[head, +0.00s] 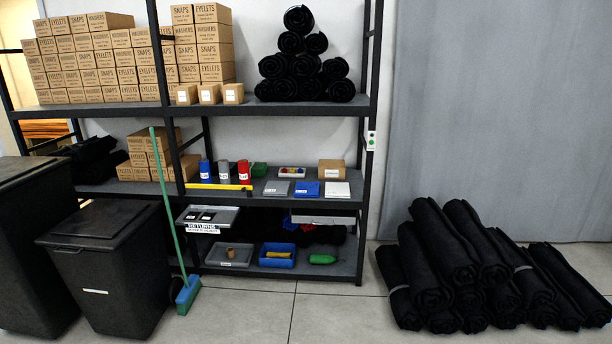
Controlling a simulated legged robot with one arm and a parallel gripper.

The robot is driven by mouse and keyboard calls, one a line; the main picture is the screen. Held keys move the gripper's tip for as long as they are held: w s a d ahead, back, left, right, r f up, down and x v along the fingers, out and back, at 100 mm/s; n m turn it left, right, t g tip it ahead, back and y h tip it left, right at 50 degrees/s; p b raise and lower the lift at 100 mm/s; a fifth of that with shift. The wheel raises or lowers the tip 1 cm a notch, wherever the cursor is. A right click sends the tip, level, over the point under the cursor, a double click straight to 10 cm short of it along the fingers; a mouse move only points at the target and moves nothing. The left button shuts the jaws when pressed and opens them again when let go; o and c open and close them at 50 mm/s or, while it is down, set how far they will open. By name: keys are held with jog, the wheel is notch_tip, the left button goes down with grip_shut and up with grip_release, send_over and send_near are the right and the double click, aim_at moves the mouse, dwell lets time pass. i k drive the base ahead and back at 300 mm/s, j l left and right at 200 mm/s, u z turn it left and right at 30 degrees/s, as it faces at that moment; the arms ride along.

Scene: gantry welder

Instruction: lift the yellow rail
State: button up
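The yellow rail (217,187) is a thin, straight bar. It lies level along the front edge of the middle shelf (320,196) of the black rack, left of centre in the head view. Its left end is near a rack upright, and its right end is a little past the red canister (244,172). Blue canisters (205,171) and the red one stand just behind it. My gripper is not in view.
A green broom (162,200) leans against the rack just left of the rail. Dark bins (110,265) stand at the lower left. Black rolls (455,270) are piled on the floor at right. The floor (320,320) in front of the rack is clear.

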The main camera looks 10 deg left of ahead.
aim_at(243, 189)
jog(key=i+j, duration=0.2)
jog(key=j, duration=0.35)
jog(key=i+j, duration=0.2)
jog(key=j, duration=0.3)
jog(key=i+j, duration=0.25)
jog(key=j, duration=0.3)
jog(key=i+j, duration=0.2)
jog(key=j, duration=0.3)
jog(key=i+j, duration=0.2)
jog(key=j, duration=0.35)
jog(key=i+j, duration=0.2)
jog(key=j, duration=0.35)
jog(key=i+j, duration=0.25)
jog(key=j, duration=0.25)
jog(key=i+j, duration=0.2)
jog(key=j, duration=0.35)
